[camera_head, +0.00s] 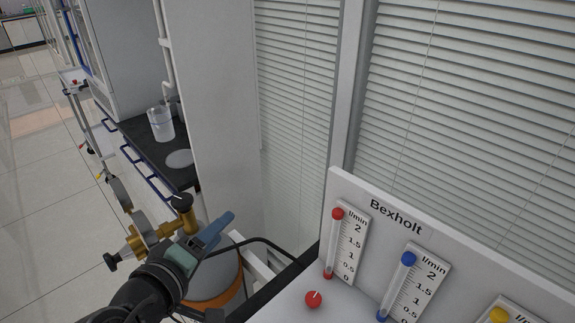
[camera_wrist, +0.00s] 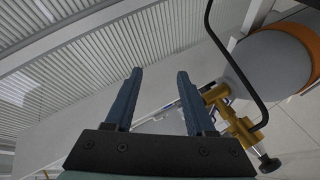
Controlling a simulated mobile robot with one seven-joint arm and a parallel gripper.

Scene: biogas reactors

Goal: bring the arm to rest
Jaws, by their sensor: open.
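My gripper (camera_head: 216,229) reaches in from the bottom of the head view, over the area beside a gas cylinder. In the wrist view my gripper (camera_wrist: 159,92) shows two blue fingers standing apart with nothing between them. The brass regulator (camera_head: 150,236) with its round gauges and black knob is just left of my gripper in the head view. It also shows in the wrist view to the right of the fingers (camera_wrist: 238,125). Whether my gripper touches the regulator cannot be told.
A grey and orange cylinder (camera_head: 222,283) stands below my gripper. The Bexholt flowmeter panel (camera_head: 350,180) with a red knob (camera_head: 313,298) is at the right. A dark bench with a clear beaker (camera_head: 160,124) is behind. A black hose curves near the gripper. Tiled floor is open at left.

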